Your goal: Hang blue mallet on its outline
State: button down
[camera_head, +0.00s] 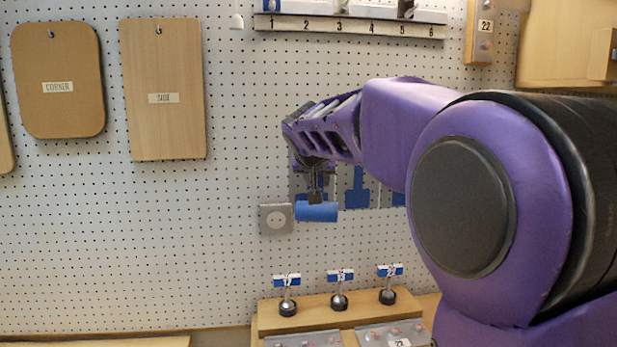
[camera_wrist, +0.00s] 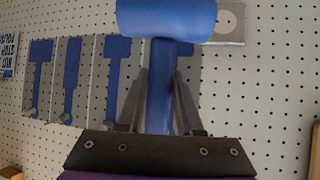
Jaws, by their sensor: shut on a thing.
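The blue mallet hangs in my gripper, its cylindrical head (camera_head: 316,211) lowest in the head view. In the wrist view its head (camera_wrist: 167,18) is at the top and its handle (camera_wrist: 161,75) runs down between my fingers. My gripper (camera_head: 316,192) is shut on the handle; its fingers (camera_wrist: 162,90) flank it in the wrist view. Blue tool outlines on grey panels are on the pegboard: one (camera_head: 357,188) right of the mallet, others in the wrist view (camera_wrist: 40,72) (camera_wrist: 115,72). Another outline is partly hidden behind the mallet. I cannot tell which outline is the mallet's.
A grey square plate with a round disc (camera_head: 276,219) is beside the mallet head. Below stands a wooden stand (camera_head: 320,318) with several knobbed pieces. Two wooden boards (camera_head: 58,110) (camera_head: 163,125) hang at left. A numbered shelf (camera_head: 350,26) is above. The lower-left pegboard is clear.

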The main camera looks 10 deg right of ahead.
jog(key=shift+w+f+p, duration=0.25)
jog(key=shift+w+p, duration=0.15)
jog(key=shift+w, duration=0.85)
jog(key=shift+w+f+p, duration=0.2)
jog(key=shift+w+p, duration=0.15)
jog(key=shift+w, duration=0.9)
jog(key=c, duration=0.6)
grip_release()
jog(key=shift+c, duration=0.2)
jog(key=shift+o, duration=0.8)
jog(key=shift+f, duration=0.15)
